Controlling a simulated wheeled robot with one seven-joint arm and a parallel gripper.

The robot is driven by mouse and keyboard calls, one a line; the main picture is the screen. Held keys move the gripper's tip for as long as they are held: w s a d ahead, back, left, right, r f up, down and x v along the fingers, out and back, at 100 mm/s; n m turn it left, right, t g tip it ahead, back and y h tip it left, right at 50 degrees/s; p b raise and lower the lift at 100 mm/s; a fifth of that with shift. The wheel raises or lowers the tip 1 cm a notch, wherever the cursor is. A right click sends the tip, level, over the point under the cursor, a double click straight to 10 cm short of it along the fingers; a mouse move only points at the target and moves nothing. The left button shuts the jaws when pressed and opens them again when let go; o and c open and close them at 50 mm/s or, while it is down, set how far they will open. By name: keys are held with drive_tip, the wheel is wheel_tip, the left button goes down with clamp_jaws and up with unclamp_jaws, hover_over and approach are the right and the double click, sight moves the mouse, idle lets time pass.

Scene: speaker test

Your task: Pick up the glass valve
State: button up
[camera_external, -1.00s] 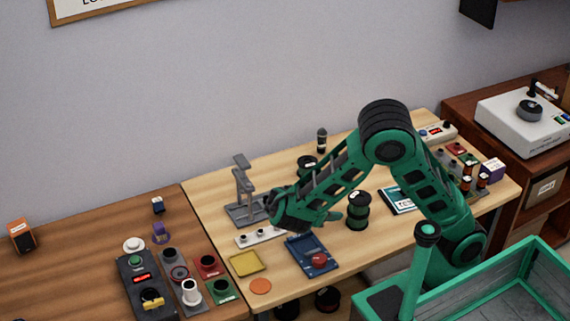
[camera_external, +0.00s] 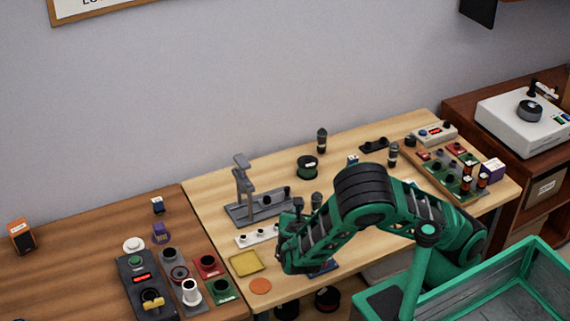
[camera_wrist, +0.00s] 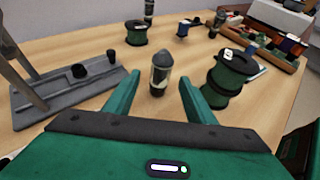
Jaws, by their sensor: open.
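A glass valve, a small clear tube with a dark pointed cap and dark base, stands upright on the light wooden table in the wrist view (camera_wrist: 160,76). In the external view its top shows beside my wrist (camera_external: 316,199), with the rest hidden by the arm. My gripper (camera_wrist: 158,80) is open, with one green finger on each side of the valve as seen from the wrist. The fingers look apart from it, and I cannot tell how far beyond them it stands. Similar valves stand at the back (camera_external: 322,141) and right (camera_external: 393,155).
A grey stand (camera_external: 236,214) is left of the valve. A green wire spool (camera_wrist: 226,80) stands close on its right; another spool (camera_external: 308,167) is behind. A board of parts (camera_external: 448,172) lies at the table's right. A yellow tray (camera_external: 246,263) lies at front left.

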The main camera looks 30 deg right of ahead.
sight(315, 205)
drive_tip(key=shift+r+x, duration=0.2)
drive_tip(key=shift+x, duration=2.5)
drive_tip(key=shift+w, duration=0.1)
drive_tip(key=c, duration=1.2)
